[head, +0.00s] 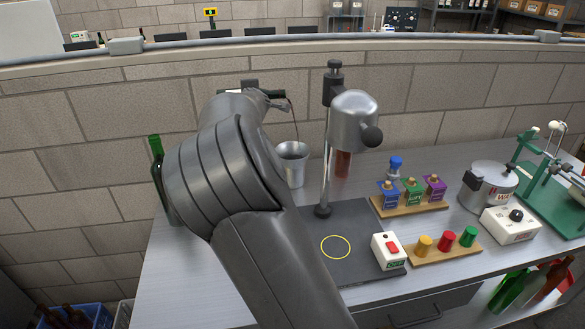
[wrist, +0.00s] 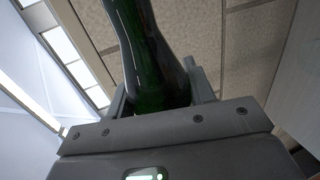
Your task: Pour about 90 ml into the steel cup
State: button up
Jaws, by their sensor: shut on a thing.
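The steel cup (head: 292,163) stands upright on the grey bench, just right of my arm. My gripper (wrist: 160,88) is shut around a dark green glass bottle (wrist: 150,50). In the head view my arm hides most of the gripper and bottle. A dark tip of the bottle (head: 273,94) shows above and left of the cup, pointing right. A thin reddish-brown stream (head: 291,120) runs from there down to the cup's mouth. The liquid level inside the cup cannot be made out.
Another green bottle (head: 157,160) shows at the left, partly behind my arm. A stand with a steel head (head: 354,120) rises right of the cup on a dark mat (head: 365,270). A switch box (head: 389,251), wooden racks (head: 410,206) and a pot (head: 487,185) fill the right.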

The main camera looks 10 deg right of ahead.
jog(key=shift+a, duration=0.15)
jog(key=shift+w+a+m, duration=0.1)
jog(key=shift+a+m, duration=0.3)
jog(key=shift+a, duration=0.9)
jog(key=shift+a+r+n, duration=0.15)
jog(key=shift+a+n, duration=0.25)
jog(key=shift+n, duration=0.3)
jog(key=shift+s+a+r+n+h, duration=0.2)
jog(key=shift+r+n+h, duration=0.2)
jog(key=shift+n, duration=0.3)
jog(key=shift+a, duration=0.15)
jog(key=shift+n+b, duration=0.3)
dwell(0.7)
